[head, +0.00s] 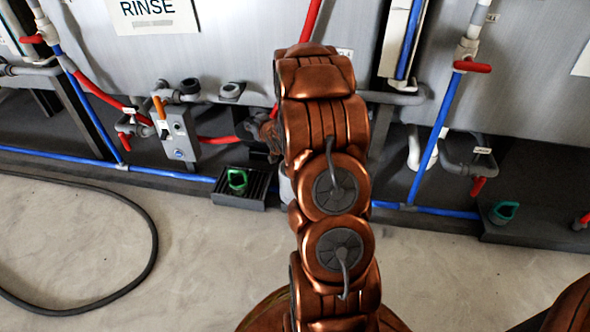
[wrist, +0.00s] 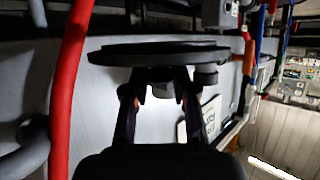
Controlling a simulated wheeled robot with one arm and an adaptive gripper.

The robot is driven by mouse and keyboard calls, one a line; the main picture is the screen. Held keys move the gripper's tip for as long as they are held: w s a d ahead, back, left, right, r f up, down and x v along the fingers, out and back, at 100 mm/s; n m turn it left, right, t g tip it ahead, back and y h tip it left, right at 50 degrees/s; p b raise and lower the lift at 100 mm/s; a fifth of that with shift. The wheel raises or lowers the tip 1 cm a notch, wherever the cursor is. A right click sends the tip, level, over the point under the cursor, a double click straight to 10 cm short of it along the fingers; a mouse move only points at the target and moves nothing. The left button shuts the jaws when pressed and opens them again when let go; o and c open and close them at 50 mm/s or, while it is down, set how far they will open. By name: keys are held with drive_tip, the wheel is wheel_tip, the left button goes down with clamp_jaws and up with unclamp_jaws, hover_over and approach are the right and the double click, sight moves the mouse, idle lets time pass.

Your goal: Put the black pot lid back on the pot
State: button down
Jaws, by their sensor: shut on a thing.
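The black pot lid (wrist: 160,52) shows in the wrist view as a wide, thin dark disc seen nearly edge-on. My gripper (wrist: 161,88) is shut on the lid at its middle, with a finger on each side of a small grey part that looks like its knob. The lid spans across the view beyond the fingertips. In the head view my arm covers the middle, and I cannot make out the lid there. I cannot identify the pot in either view.
Grey tanks (head: 225,50) line the back, with red hoses (head: 95,90) and blue pipes (head: 437,135) in front. A control box (head: 178,133) and a dark grated tray (head: 255,197) stand low. A black hose (head: 150,225) lies on the otherwise clear floor at left.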

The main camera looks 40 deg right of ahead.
drive_tip(key=s+d+f+m+h, duration=0.1)
drive_tip(key=s+d+f+h, duration=0.1)
drive_tip(key=s+d+f, duration=0.3)
drive_tip(key=s+d+f+m+h, duration=0.1)
drive_tip(key=s+d+f, duration=0.2)
drive_tip(key=d+f, duration=0.35)
drive_tip(key=shift+g, duration=0.4)
drive_tip(key=f+b, duration=0.1)
drive_tip(key=f, duration=0.2)
drive_tip(key=f+b, duration=0.2)
drive_tip(key=f, duration=0.1)
drive_tip(key=f+b, duration=0.1)
drive_tip(key=f, duration=0.2)
drive_tip(key=shift+w+d+f, duration=0.15)
drive_tip(key=shift+w+d, duration=0.1)
drive_tip(key=shift+d, duration=0.1)
drive_tip(key=c, duration=0.9)
unclamp_jaws()
drive_tip(key=shift+f, duration=0.15)
